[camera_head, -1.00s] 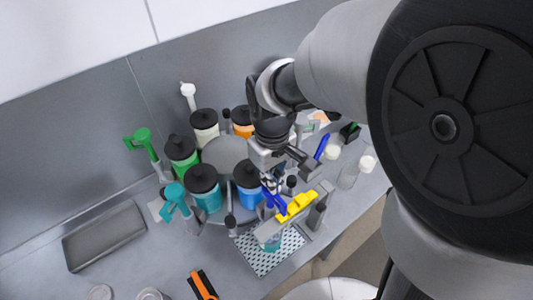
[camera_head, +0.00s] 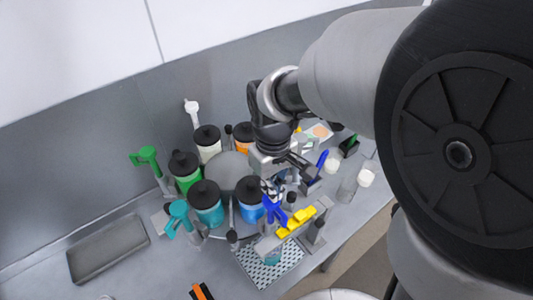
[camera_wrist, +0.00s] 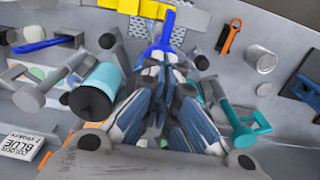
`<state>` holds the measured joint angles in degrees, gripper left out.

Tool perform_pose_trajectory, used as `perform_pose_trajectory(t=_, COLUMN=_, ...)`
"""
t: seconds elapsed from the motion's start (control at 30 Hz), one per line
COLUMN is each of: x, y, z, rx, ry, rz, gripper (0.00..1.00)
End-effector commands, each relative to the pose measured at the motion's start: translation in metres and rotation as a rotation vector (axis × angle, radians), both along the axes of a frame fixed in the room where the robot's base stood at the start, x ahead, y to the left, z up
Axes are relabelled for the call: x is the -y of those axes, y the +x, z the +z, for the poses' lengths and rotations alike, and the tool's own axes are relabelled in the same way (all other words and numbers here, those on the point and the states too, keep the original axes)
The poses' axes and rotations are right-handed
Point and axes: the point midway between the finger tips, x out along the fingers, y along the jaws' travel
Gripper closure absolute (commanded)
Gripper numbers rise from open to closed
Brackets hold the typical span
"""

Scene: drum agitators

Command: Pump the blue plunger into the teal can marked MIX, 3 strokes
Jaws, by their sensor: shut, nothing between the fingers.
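The blue plunger (camera_head: 274,209) has a bright blue handle at the front of the carousel in the head view. Its handle also shows in the wrist view (camera_wrist: 168,30), just beyond the fingertips. My gripper (camera_head: 270,188) is shut and empty, pointing down close against the plunger; whether they touch is unclear. It also shows in the wrist view (camera_wrist: 158,65). A small teal can (camera_head: 272,257) stands on a perforated tray (camera_head: 262,272) below a yellow bar (camera_head: 297,221). The bar partly hides it, and no MIX marking is readable.
Black-lidded canisters, teal (camera_head: 207,208), blue (camera_head: 250,207), green (camera_head: 187,180), white (camera_head: 208,150) and orange (camera_head: 243,143), crowd the carousel. Green (camera_head: 147,158) and teal (camera_head: 179,214) handles stand at left. A grey tray (camera_head: 108,248) lies far left. Cups stand to the right.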

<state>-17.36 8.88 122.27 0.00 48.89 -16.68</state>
Motion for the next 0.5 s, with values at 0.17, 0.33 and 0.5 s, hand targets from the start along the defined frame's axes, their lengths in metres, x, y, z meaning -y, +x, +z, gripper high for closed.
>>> perform_pose_trajectory(t=0.17, x=-0.0001, y=0.0002, z=0.0001, rx=0.001, ry=0.001, rz=0.0, gripper=1.0)
perform_pose_trajectory(t=0.33, x=-0.0001, y=0.0002, z=-0.0016, rx=0.001, ry=0.001, rz=0.0, gripper=1.0)
perform_pose_trajectory(t=0.5, x=0.0, y=0.0002, z=-0.008, rx=0.001, ry=0.001, rz=0.0, gripper=1.0)
